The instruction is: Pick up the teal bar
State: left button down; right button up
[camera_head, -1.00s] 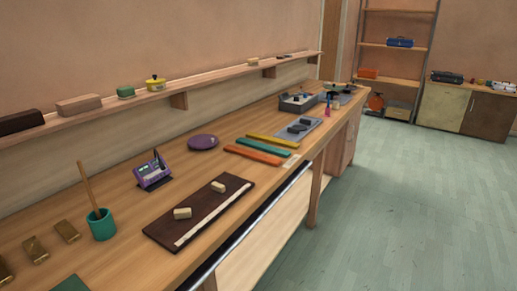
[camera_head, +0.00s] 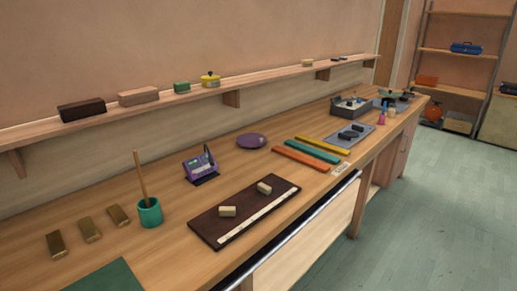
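The teal bar (camera_head: 312,151) lies flat on the wooden workbench (camera_head: 205,229), right of the middle of the picture. It lies between an orange bar (camera_head: 300,158) on its near side and a yellow bar (camera_head: 322,145) on its far side. The three bars lie roughly parallel, with small gaps. Neither of my grippers is in view.
A purple disc (camera_head: 251,141) lies left of the bars. A dark board (camera_head: 225,225) with two pale blocks lies nearer. A grey mat (camera_head: 350,135) with dark pieces lies beyond the bars. A teal cup (camera_head: 150,213) holds a stick. Open floor (camera_head: 430,220) is at right.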

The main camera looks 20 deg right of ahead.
aim_at(333, 159)
jog(key=i+l+u, duration=0.1)
jog(key=l+u, duration=1)
jog(key=l, duration=0.15)
jog(key=k+l+u, duration=0.1)
jog(key=l+u, duration=0.2)
jog(key=k+l+u, duration=0.1)
jog(key=l, duration=0.25)
jog(key=k+l+u, duration=0.1)
jog(key=l, duration=0.2)
jog(key=k+l+u, duration=0.1)
jog(key=l, duration=0.25)
jog(key=k+l, duration=0.1)
jog(key=l, duration=0.2)
jog(key=k+l, duration=0.1)
jog(key=l, duration=0.2)
jog(key=k+l, duration=0.1)
jog(key=l, duration=0.2)
jog(key=u, duration=0.05)
